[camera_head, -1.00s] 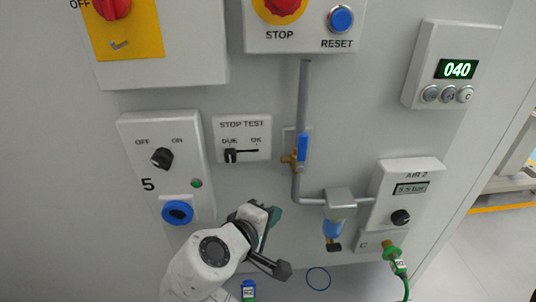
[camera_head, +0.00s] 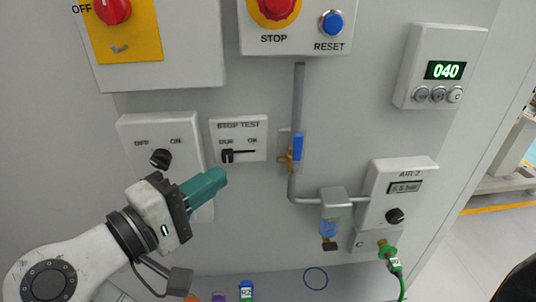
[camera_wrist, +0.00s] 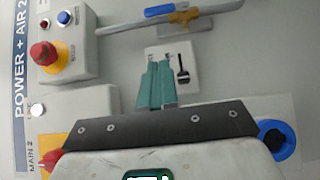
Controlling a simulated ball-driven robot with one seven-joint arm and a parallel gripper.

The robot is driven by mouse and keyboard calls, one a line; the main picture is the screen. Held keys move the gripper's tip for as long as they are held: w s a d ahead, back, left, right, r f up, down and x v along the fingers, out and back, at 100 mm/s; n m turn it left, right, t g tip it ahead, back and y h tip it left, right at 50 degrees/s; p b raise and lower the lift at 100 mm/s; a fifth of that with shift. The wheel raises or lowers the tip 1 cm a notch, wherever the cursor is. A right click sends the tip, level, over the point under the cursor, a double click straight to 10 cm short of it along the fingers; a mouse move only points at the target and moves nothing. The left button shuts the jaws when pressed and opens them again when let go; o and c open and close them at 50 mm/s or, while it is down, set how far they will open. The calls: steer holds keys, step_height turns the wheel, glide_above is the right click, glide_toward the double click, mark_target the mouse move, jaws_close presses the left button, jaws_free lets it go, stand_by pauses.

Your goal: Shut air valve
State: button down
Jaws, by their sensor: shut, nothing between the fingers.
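The air valve (camera_head: 297,150) sits on the grey vertical pipe, with a brass body and a blue handle lying upright along the pipe. In the wrist view the blue handle (camera_wrist: 184,17) shows at the top, along the pipe. My gripper (camera_head: 220,177) has teal fingers, shut and empty. In the head view it is left of the valve and a little lower, in front of the lower edge of the off/on box. In the wrist view the fingertips (camera_wrist: 158,68) are apart from the valve, near the stop test plate.
A red stop button (camera_head: 275,8) and a blue reset button (camera_head: 332,20) are above. The air 2 box (camera_head: 400,180) reads 5.5 bar, at right. Several coloured ends lie along the bottom.

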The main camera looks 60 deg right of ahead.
steer(key=p, duration=0.2)
glide_toward(297, 154)
steer(key=w+d+r, duration=0.2)
steer(key=w+d, duration=0.2)
steer(key=shift+s+d+f, duration=0.1)
steer(key=shift+s+d, duration=0.5)
steer(key=shift+s, duration=0.2)
steer(key=shift+s+d+f, duration=0.15)
steer(key=shift+s+d, duration=0.45)
steer(key=shift+s, duration=0.15)
steer(key=shift+d+r+p, duration=0.1)
steer(key=shift+p, duration=0.2)
